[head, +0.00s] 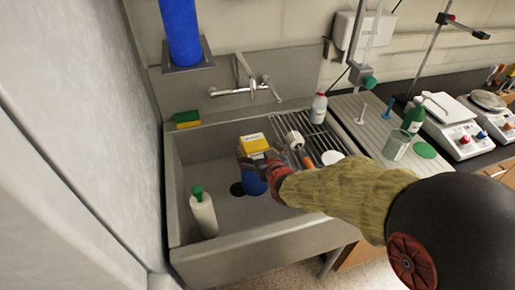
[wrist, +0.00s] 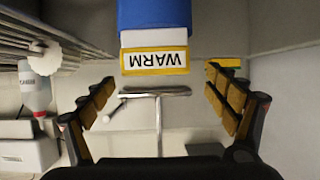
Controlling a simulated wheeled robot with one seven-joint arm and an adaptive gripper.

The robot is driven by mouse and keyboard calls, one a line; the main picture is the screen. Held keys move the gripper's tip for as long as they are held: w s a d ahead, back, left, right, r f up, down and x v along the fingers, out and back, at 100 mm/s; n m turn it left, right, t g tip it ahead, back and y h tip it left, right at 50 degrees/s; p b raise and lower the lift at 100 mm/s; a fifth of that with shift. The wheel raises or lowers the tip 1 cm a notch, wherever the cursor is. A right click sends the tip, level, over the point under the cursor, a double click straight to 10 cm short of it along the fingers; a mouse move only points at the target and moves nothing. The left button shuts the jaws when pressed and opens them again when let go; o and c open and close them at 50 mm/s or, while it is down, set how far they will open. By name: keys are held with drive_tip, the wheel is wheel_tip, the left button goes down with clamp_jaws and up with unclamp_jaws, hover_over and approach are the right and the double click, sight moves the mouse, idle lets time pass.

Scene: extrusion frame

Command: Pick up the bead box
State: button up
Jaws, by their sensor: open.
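The box (head: 254,143) in the sink has a yellow top and a white side, with blue beneath; I take it as the bead box. In the wrist view the box (wrist: 155,40) shows blue, then white, with a yellow-edged label reading WARM upside down. My gripper (head: 259,160) is open over the sink, at the box in the head view. In the wrist view its two fingers (wrist: 160,82) are spread to either side of the box's labelled end, with clear gaps. The fingers and arm hide part of the box in the head view.
The sink (head: 187,240) surrounds the box. A green-capped bottle (head: 204,215) stands at its left front. A wire rack (head: 318,142) is on the right, with a white-labelled bottle (head: 318,108) behind. A tap (head: 245,88) and sponge (head: 187,119) are at the back.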

sight(256, 145)
drive_tip(key=b+x, duration=0.1)
drive_tip(key=x, duration=0.2)
drive_tip(key=b+x, duration=0.1)
drive_tip(key=x, duration=0.1)
drive_tip(key=shift+w+d+f, duration=0.1)
drive_tip(key=shift+w+f, duration=0.1)
drive_tip(key=shift+w, duration=0.2)
drive_tip(key=shift+c, duration=1.3)
drive_tip(key=c, duration=1.1)
drive_tip(key=shift+r, duration=0.1)
drive_tip(key=shift+c, duration=0.3)
